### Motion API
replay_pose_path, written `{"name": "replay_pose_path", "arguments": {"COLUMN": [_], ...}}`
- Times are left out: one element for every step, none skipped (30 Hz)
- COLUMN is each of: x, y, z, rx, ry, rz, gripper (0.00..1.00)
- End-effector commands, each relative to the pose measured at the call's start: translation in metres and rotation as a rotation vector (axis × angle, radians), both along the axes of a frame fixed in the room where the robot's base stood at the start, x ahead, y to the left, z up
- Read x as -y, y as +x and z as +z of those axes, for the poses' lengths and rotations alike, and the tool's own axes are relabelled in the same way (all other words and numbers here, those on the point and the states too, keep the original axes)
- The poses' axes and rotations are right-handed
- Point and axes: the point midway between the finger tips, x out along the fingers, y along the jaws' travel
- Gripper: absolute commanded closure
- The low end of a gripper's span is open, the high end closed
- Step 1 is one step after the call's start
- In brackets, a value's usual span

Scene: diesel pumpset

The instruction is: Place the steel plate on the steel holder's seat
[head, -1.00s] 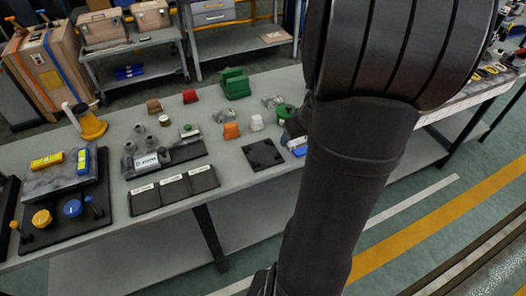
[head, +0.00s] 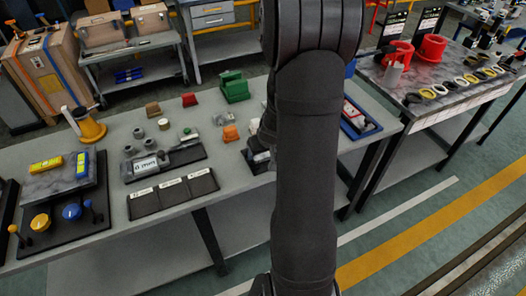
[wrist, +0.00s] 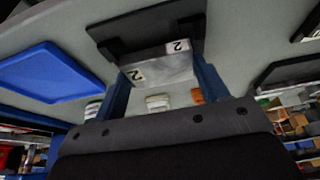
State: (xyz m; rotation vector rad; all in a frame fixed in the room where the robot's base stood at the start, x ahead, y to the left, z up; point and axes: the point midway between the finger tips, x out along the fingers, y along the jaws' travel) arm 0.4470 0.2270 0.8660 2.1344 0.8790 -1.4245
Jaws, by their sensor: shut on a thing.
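In the wrist view, a grey steel plate (wrist: 165,70) with white "2" labels sits between the two blue fingers of my gripper (wrist: 166,82), which is shut on it. A black pad (wrist: 130,32) lies right beside the plate in that view; I cannot tell whether they touch. In the head view my gripper (head: 264,142) is low over the bench's right part, largely hidden by my arm. A grey holder (head: 148,165) with a "mm" label stands on a black base left of it. I cannot tell which piece is the steel holder.
A blue tray (wrist: 55,72) lies left in the wrist view. A black three-part tray (head: 172,194) lies at the front.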

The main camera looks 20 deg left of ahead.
Motion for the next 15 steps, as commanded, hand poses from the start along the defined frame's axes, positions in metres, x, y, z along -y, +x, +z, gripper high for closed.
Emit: {"name": "replay_pose_path", "arguments": {"x": [0.0000,0.0000,0.0001,0.0001,0.0000,0.0000,0.0000,0.0001,0.0001,0.0001,0.0001,0.0001,0.0001,0.0003,0.0002], "y": [0.0003,0.0004,0.0005,0.0005,0.0005,0.0006,0.0006,0.0005,0.0005,0.0005,0.0005,0.0005,0.0004,0.0000,0.0001], "z": [-0.0023,-0.0030,-0.0034,-0.0033,-0.0032,-0.0031,-0.0031,-0.0030,-0.0031,-0.0036,-0.0042,-0.0055,-0.0065,-0.0069,-0.0065], "rx": [0.001,0.001,0.001,0.003,0.003,0.003,0.003,0.002,0.002,0.002,0.001,0.001,0.001,0.001,0.001], "ry": [0.000,0.000,0.000,0.000,0.000,0.000,0.000,0.001,0.001,0.001,0.000,0.000,0.000,-0.001,-0.001], "rz": [0.000,0.000,0.000,-0.001,-0.001,-0.001,-0.001,0.000,0.000,0.000,0.000,0.000,0.000,0.000,0.000], "gripper": [0.72,0.72,0.72,0.72,0.72,0.72,0.72,0.72,0.72,0.72,0.72,0.72,0.72,0.29,0.21]}}
